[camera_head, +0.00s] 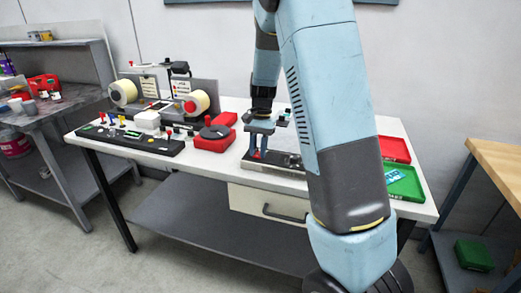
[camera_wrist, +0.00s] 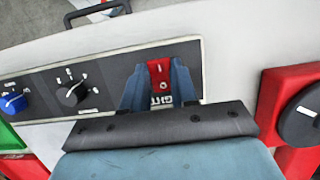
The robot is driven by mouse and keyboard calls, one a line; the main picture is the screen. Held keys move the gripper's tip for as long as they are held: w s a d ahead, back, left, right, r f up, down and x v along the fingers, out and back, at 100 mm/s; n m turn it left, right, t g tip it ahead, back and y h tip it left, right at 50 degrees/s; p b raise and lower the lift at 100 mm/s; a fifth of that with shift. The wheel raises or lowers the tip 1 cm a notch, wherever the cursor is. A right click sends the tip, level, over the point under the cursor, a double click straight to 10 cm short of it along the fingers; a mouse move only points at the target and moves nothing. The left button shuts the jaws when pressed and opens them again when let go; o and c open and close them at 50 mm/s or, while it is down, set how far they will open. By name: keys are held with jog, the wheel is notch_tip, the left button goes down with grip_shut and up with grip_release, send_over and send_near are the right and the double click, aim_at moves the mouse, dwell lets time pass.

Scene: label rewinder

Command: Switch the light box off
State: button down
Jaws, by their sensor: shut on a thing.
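The light box (camera_head: 290,162) is a low unit with a dark front panel on the white bench, under my arm in the head view. Its panel (camera_wrist: 100,75) shows in the wrist view, with a red rocker switch (camera_wrist: 159,70) that bears white marks. My gripper (camera_wrist: 159,88) has its two blue fingers on either side of the red switch and is shut on it. I cannot tell which way the rocker is tipped.
On the panel left of my fingers are a black knob (camera_wrist: 72,93) and a blue knob (camera_wrist: 14,102). A red unit with a black dial (camera_wrist: 300,118) stands close on the right. Red (camera_head: 394,149) and green (camera_head: 404,183) trays lie at the bench's right end.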

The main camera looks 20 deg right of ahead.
jog(key=shift+d, duration=0.1)
jog(key=c, duration=0.9)
grip_release()
jog(key=shift+r, duration=0.1)
jog(key=v, duration=1.3)
jog(key=shift+w+d+r, duration=0.1)
jog(key=shift+w+r, duration=0.1)
